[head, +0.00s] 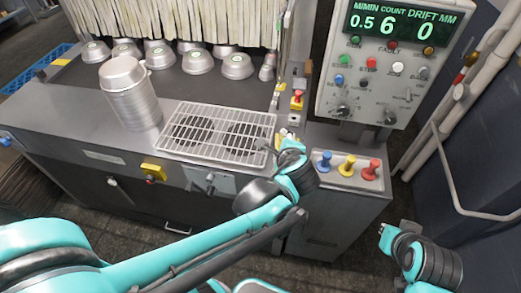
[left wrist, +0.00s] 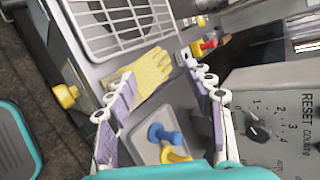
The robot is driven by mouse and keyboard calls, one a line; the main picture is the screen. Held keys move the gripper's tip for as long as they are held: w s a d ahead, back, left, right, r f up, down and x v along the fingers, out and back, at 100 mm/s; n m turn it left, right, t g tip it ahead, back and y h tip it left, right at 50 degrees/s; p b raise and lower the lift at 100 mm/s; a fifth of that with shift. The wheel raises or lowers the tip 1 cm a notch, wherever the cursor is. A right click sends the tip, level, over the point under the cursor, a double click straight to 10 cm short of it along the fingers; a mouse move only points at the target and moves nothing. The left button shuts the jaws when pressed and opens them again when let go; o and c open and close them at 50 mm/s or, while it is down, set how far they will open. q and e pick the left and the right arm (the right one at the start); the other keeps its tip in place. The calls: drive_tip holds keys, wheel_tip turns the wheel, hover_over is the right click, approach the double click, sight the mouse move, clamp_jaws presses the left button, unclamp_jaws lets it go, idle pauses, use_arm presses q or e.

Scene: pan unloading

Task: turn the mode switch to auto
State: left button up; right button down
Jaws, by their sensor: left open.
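The grey control panel (head: 325,95) stands at the upper right in the head view, with buttons and black rotary knobs below its green display. One knob (head: 342,110) has a scale around it; another knob (head: 390,118) sits to its right. The labels are too small to tell which is the mode switch. In the left wrist view a numbered black dial (left wrist: 259,131) shows at the right. My left gripper (head: 286,137) is open and empty beside the wire grate, below and left of the panel; its spread fingers (left wrist: 162,78) touch no knob. My right gripper (head: 388,229) is low at the right; its jaw state is unclear.
A wire grate (head: 217,133), stacked pans (head: 130,95) and a red button (head: 297,98) are nearby. Pale pipes (head: 480,60) stand right of the panel.

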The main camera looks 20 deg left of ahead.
use_arm(q)
drive_tip(key=shift+s+a+f+n+g, duration=0.15)
drive_tip(key=shift+s+a+f+n, duration=0.05)
drive_tip(key=shift+s+a+n, duration=0.5)
drive_tip(key=shift+s+a+f+n+g, duration=0.15)
drive_tip(key=shift+s+a+n, duration=0.4)
drive_tip(key=shift+a, duration=0.25)
drive_tip(key=shift+s, duration=0.1)
drive_tip(key=s+f+n+g+h, duration=0.1)
drive_tip(key=s+n+h, duration=0.1)
drive_tip(key=s+n, duration=0.4)
drive_tip(key=s+a+f+n+g+h, duration=0.1)
drive_tip(key=s+n+h, duration=0.1)
drive_tip(key=s+n, duration=0.3)
drive_tip(key=n, duration=0.3)
drive_tip(key=shift+s+a+f+h+b, duration=0.2)
drive_tip(key=shift+s+f+h+b, duration=0.1)
drive_tip(key=shift+s+h+b, duration=0.1)
